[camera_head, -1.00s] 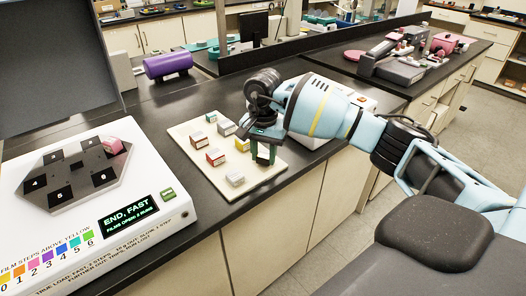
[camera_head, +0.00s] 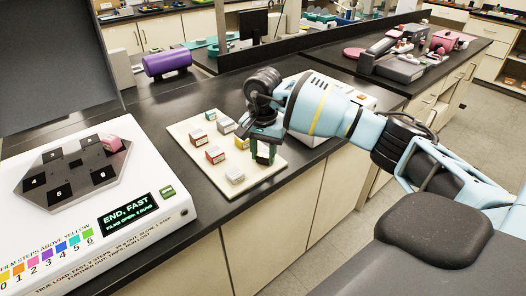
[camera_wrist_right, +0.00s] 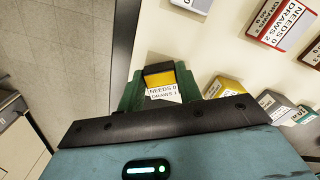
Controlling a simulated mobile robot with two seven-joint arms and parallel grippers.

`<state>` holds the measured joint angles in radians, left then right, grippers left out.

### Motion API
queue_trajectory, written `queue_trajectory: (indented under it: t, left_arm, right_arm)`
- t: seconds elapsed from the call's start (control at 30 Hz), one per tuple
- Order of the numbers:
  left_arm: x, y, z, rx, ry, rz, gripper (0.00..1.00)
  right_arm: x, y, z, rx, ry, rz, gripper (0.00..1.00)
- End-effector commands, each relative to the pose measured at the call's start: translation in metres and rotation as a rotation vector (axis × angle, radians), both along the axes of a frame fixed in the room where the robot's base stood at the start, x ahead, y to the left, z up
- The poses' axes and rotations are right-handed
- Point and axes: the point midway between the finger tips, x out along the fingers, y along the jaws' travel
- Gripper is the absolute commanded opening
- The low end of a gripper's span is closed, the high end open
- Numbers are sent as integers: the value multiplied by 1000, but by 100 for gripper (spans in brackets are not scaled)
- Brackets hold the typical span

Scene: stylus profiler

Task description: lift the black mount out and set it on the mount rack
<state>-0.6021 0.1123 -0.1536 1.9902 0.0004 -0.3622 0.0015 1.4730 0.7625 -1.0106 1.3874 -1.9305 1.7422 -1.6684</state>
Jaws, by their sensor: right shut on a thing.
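My right gripper (camera_head: 264,154) is over the right part of the cream mount rack (camera_head: 204,176). In the right wrist view its green fingers (camera_wrist_right: 160,92) are shut on a small mount (camera_wrist_right: 160,78) with a black edge, a yellow face and a white label reading "NEEDS 0 DRAWS 1"; I take it as the black mount. In the head view the fingers hide it. I cannot tell whether it touches the rack. The profiler's dark hexagonal plate (camera_head: 77,172) has several numbered black spots and a pink mount (camera_head: 113,144) at its far right. My left gripper is not in view.
The profiler screen (camera_head: 128,211) reads "END, FAST". Dark bench (camera_head: 150,109) lies clear behind. A purple cylinder (camera_head: 167,62) is farther back.

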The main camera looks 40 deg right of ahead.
Motion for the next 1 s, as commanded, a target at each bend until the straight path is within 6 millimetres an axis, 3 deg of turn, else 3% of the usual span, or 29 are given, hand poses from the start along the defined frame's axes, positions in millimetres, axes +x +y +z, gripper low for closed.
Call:
queue_trajectory:
  t: [0.43, 0.47, 0.63, 1.0]
  left_arm:
    - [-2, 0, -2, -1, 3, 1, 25]
    - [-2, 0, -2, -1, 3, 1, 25]
    - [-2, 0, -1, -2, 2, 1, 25]
    - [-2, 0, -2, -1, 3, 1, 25]
  right_arm:
    - [0, 0, -7, 1, -1, 0, 0]
    - [0, 0, -7, 1, -1, 0, 37]
    - [0, 0, -7, 0, 0, 0, 60]
    - [0, 0, -7, 0, 0, 0, 57]
